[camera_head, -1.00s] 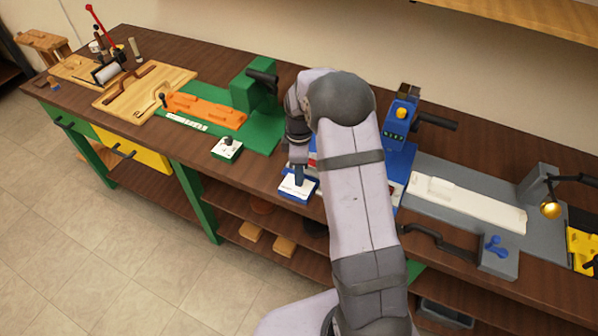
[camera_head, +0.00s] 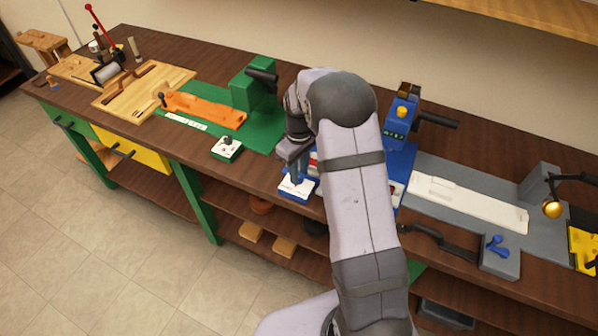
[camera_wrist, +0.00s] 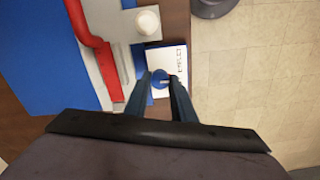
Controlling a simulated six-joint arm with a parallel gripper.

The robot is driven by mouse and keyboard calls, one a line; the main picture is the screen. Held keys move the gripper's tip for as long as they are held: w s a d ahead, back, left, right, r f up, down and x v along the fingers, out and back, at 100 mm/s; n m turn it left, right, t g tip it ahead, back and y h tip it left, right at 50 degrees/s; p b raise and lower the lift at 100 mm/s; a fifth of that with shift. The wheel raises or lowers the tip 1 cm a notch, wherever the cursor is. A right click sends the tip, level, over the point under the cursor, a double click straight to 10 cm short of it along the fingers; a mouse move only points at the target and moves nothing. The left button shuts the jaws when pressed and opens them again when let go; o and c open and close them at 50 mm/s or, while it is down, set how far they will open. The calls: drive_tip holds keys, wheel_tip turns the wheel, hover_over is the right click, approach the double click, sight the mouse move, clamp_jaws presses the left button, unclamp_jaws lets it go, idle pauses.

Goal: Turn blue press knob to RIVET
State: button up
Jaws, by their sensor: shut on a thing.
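The blue press (camera_head: 399,122) stands at the back of the bench, partly behind my arm. Its control box, white on top with a blue base (camera_head: 287,194), sits at the bench's front edge. In the wrist view the white plate (camera_wrist: 163,58) carries printed lettering that seems to read EYELET. The blue knob (camera_wrist: 160,76) sits on this plate, between my fingertips. My gripper (camera_wrist: 160,80) points down and is shut on the knob; it also shows in the head view (camera_head: 297,179). The knob's pointer and the RIVET mark cannot be made out.
A red bar (camera_wrist: 100,55) and a pale round post (camera_wrist: 146,23) lie close beside the knob plate. The green press (camera_head: 254,88) with its own box (camera_head: 227,148) stands to the left. A grey station (camera_head: 470,205) with a white strip lies right.

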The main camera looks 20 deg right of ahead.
drive_tip(key=m, duration=0.5)
drive_tip(key=shift+m, duration=0.4)
idle(0.3)
drive_tip(key=o, duration=1.1)
drive_tip(key=shift+c, duration=0.2)
drive_tip(key=shift+r, duration=0.15)
drive_tip(key=shift+r+b, duration=1.3)
drive_tip(key=shift+r, duration=2.25)
